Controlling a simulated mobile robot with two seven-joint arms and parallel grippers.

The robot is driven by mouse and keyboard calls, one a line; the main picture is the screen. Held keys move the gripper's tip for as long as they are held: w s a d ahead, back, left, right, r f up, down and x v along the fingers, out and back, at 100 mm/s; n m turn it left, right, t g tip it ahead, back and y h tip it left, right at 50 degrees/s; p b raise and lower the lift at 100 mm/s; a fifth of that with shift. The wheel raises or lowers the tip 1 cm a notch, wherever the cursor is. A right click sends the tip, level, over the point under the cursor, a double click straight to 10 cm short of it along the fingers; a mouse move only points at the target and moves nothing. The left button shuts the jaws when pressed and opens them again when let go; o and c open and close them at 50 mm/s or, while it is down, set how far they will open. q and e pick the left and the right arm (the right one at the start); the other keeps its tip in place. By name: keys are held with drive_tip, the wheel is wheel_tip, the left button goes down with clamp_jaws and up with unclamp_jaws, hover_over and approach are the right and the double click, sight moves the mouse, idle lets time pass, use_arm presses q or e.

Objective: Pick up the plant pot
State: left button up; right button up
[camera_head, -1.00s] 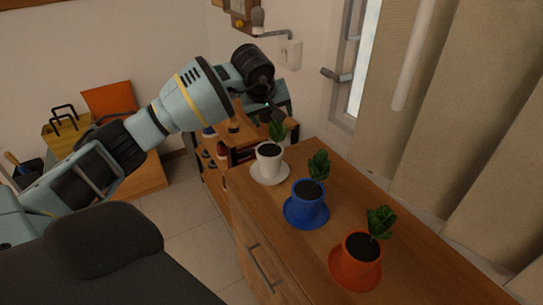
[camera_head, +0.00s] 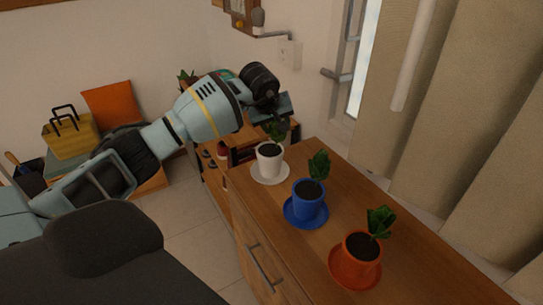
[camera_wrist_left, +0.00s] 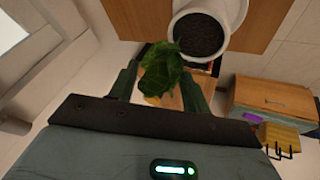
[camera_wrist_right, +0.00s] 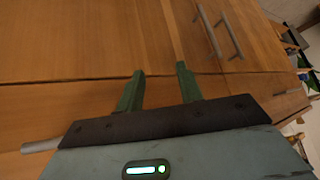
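Three potted plants stand in a row on the wooden cabinet: a white pot (camera_head: 269,160) on a white saucer at the far end, a blue pot (camera_head: 308,204) on a blue saucer in the middle, and an orange pot (camera_head: 356,262) on an orange saucer nearest. My left gripper (camera_head: 277,124) is just above and behind the white pot, by its plant. In the left wrist view my left gripper (camera_wrist_left: 160,80) is open, with the leaves (camera_wrist_left: 163,70) between its fingers and the white pot (camera_wrist_left: 207,32) beyond. My right gripper (camera_wrist_right: 158,82) is open and empty, facing the cabinet's wooden front.
The cabinet top (camera_head: 400,280) is clear around the saucers. Curtains (camera_head: 450,120) and a window stand along the right. A shelf with small bottles (camera_head: 215,150) is beyond the cabinet. Drawer handles (camera_head: 265,265) stick out from the cabinet front.

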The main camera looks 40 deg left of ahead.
use_arm(q)
clamp_jaws()
drive_tip(key=shift+r, duration=0.1)
use_arm(e)
drive_tip(key=shift+w, duration=0.3)
